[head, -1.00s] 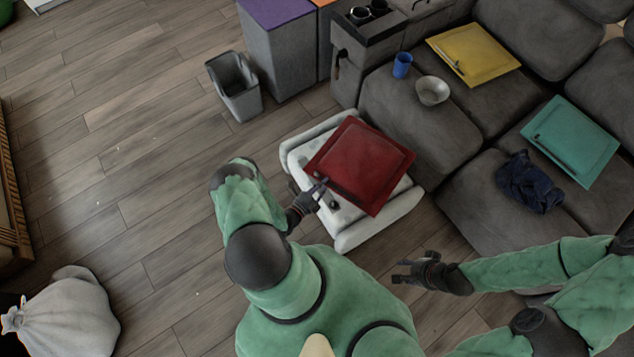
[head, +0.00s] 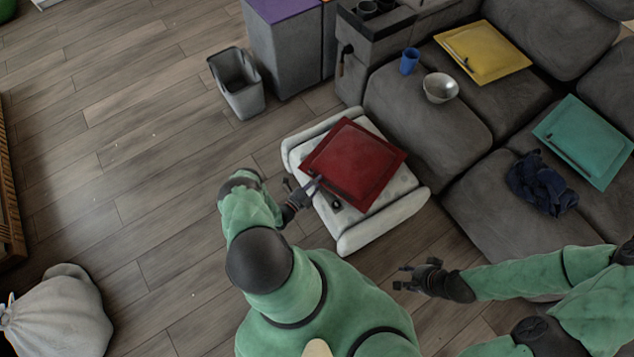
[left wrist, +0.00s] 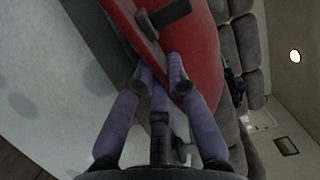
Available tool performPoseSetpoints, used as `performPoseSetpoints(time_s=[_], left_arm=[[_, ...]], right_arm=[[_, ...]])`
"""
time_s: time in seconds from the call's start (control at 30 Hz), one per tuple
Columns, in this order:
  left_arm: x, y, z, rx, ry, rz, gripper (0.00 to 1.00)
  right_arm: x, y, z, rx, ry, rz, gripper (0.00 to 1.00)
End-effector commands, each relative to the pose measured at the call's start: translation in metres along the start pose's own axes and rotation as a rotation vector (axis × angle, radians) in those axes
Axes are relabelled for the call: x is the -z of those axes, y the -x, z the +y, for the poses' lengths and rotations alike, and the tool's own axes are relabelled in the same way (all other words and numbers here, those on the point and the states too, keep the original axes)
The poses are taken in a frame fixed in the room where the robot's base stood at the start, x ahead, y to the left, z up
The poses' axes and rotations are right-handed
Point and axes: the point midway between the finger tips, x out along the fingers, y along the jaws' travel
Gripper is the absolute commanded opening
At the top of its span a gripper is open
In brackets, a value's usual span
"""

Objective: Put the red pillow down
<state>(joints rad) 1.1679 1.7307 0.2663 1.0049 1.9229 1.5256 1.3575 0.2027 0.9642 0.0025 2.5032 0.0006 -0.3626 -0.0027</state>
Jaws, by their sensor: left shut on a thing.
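The red pillow (head: 356,160) is a flat square with a raised border, over the white ottoman (head: 378,226) in the head view. My left gripper (head: 312,187) is shut on the pillow's near-left edge. In the left wrist view the fingers (left wrist: 165,82) close on the edge of the red pillow (left wrist: 206,48), which stands at an angle to the pale ottoman surface (left wrist: 60,70). I cannot tell whether its far side touches the ottoman. My right gripper (head: 408,278) is open and empty above the floor, right of the ottoman.
A grey sectional sofa (head: 425,115) stands right of the ottoman, bearing a yellow pillow (head: 490,52), teal pillow (head: 592,140), blue cup (head: 409,61), bowl (head: 440,87) and dark cloth (head: 540,184). A grey bin (head: 240,92) stands behind.

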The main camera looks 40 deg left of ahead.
Motion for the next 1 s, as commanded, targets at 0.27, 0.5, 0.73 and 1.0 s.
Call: performPoseSetpoints(time_s=[0.27,0.5,0.73,1.0], left_arm=[[0.000,0.000,0.001,0.003,-0.001,0.000,0.00],[0.000,0.000,0.001,0.000,0.000,0.000,0.39],[0.000,0.000,0.000,0.000,0.000,0.000,0.39],[-0.001,0.034,-0.002,-0.003,0.001,-0.005,0.39]], right_arm=[[0.000,0.001,-0.001,0.000,0.000,0.001,0.40],[0.000,0.001,0.000,0.000,0.000,0.000,0.40],[0.000,0.001,0.000,0.000,0.000,0.000,0.40],[0.000,0.008,-0.003,0.000,0.000,0.000,0.40]])
